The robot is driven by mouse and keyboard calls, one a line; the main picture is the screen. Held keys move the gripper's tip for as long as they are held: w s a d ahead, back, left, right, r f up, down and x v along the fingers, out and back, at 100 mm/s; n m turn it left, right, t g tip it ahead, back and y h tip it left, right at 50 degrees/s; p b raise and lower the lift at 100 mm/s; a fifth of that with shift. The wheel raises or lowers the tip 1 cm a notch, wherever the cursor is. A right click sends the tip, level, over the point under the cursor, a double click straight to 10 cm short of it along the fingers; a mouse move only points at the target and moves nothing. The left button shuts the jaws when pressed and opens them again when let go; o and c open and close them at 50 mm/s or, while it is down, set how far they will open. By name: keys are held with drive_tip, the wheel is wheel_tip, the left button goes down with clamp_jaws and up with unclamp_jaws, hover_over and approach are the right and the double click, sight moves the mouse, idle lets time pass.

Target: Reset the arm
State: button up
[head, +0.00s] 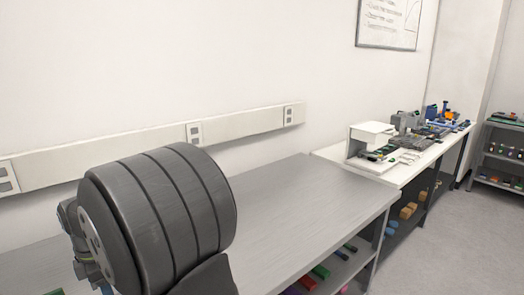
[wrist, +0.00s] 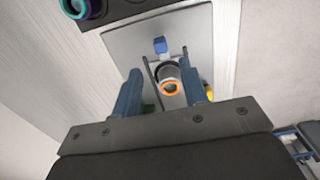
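My gripper (wrist: 160,70) shows in the wrist view, with two blue fingers standing apart and a gap between them. A grey cylinder with an orange ring (wrist: 171,87) shows between the fingers, seemingly beyond them; I see no finger closed on it. Behind it is a grey metal plate (wrist: 127,43) with a small blue block (wrist: 160,45) on it. In the head view a large dark ribbed part of my own arm fills the lower left, and my gripper is out of sight.
A black part with teal and purple rings (wrist: 86,10) is near the plate's upper left. A white bench (head: 415,170) with instruments stands beyond, and a shelf (head: 500,160) with small items is at far right.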

wheel_tip(320, 180, up, 9)
wheel_tip(320, 180, down, 18)
drive_tip(key=shift+r, duration=0.2)
drive_tip(key=shift+s+a+f, duration=0.2)
drive_tip(key=shift+s+a, duration=0.95)
drive_tip(key=shift+a, duration=0.05)
drive_tip(key=shift+s+a, duration=0.2)
